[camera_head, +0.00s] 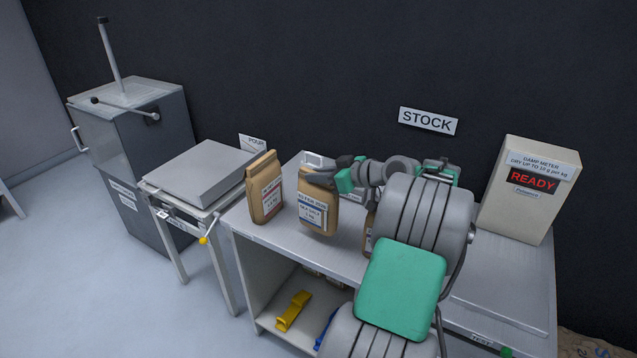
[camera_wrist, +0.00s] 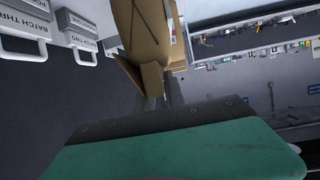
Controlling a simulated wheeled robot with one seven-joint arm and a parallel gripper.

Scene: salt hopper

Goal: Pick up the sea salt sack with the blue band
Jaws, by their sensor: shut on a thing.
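The sea salt sack with the blue band (camera_head: 318,212) is brown paper with a white label. My gripper (camera_head: 322,177) is shut on its top, coming from the right. The sack hangs slightly tilted at the stock bench; I cannot tell whether its base touches the top. In the wrist view a brown sack (camera_wrist: 150,45) stands out from between the fingers (camera_wrist: 160,98), its label seen edge-on. A second sack with a red band (camera_head: 266,190) stands to the left on the bench, apart from the held one.
The stock bench (camera_head: 262,232) has a lower shelf with a yellow item (camera_head: 293,311). Part of another brown sack (camera_head: 369,228) shows behind my arm. A damp meter (camera_head: 518,195) reading READY stands right. A grey lidded hopper table (camera_head: 200,172) and a dark cabinet (camera_head: 125,125) stand left.

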